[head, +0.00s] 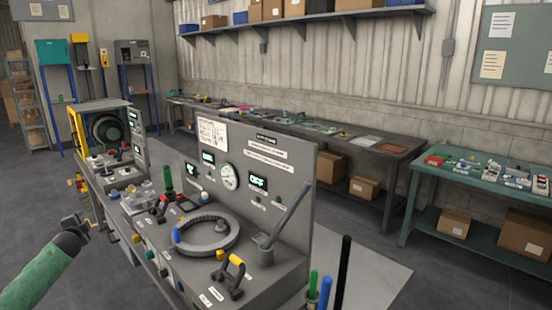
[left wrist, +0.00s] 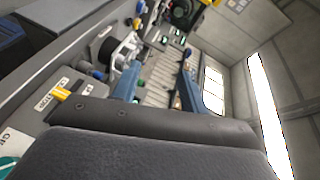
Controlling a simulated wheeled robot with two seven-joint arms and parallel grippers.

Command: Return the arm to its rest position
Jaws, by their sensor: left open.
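My left arm, in a green sleeve, comes in from the lower left of the head view. Its gripper (head: 78,219) is open and empty, in front of and to the left of the grey console (head: 286,200). It is clear of the console, with a visible gap between them. In the left wrist view the open fingers (left wrist: 156,84) stand apart with nothing held between them. My right gripper is not in view.
The console carries a grey ring (head: 207,247), a lever (head: 287,217), a gauge (head: 229,176) and a yellow handle (head: 235,266). Green and black rods stand at its right front corner. A green table (head: 480,178) stands at the right. Floor is open at the left.

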